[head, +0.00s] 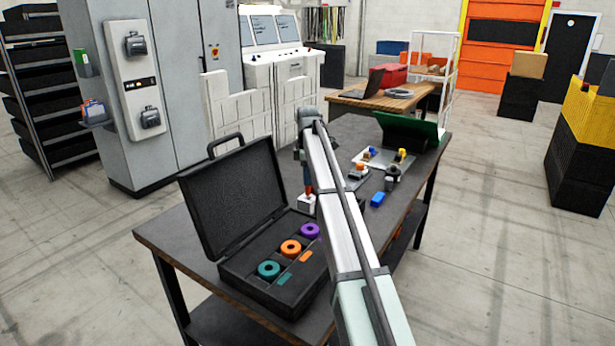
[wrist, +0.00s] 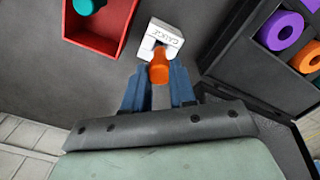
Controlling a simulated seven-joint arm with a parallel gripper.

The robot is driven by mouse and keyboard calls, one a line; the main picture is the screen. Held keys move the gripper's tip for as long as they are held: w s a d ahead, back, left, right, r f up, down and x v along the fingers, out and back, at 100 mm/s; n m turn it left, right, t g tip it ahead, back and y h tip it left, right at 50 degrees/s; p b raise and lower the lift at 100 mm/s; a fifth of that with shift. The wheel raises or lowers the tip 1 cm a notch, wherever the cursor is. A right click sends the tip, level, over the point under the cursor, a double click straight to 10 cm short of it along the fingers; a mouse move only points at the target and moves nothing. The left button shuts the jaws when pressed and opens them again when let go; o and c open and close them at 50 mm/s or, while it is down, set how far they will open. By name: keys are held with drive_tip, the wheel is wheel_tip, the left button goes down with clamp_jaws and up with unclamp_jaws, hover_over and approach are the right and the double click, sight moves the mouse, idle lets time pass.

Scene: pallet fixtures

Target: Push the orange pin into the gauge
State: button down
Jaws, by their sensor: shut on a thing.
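The orange pin (wrist: 159,70) is between the two blue fingers of my gripper (wrist: 159,88) in the wrist view, and the gripper is shut on it. The white gauge (wrist: 172,38), a block lettered GAUGE with a notch in it, lies just beyond the fingertips. The pin's far end overlaps the gauge's near side at the notch; how deep it sits is hidden. In the head view the gauge (head: 307,203) stands on the dark table beside the open case, with my gripper (head: 308,188) right above it, partly hidden by my arm.
The open black case (head: 240,274) holds teal (head: 268,270), orange (head: 290,248) and purple (head: 310,230) rings. A red tray (wrist: 82,40) with a teal piece is left of the gauge in the wrist view. A blue block (head: 377,199) and small fixtures stand farther right.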

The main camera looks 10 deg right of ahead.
drive_tip(key=shift+f, duration=1.2)
idle(0.6)
drive_tip(key=c, duration=0.8)
unclamp_jaws()
drive_tip(key=shift+c, duration=0.2)
drive_tip(key=shift+o, duration=0.3)
drive_tip(key=o, duration=0.3)
drive_tip(key=shift+r, duration=0.1)
drive_tip(key=shift+r, duration=4.45)
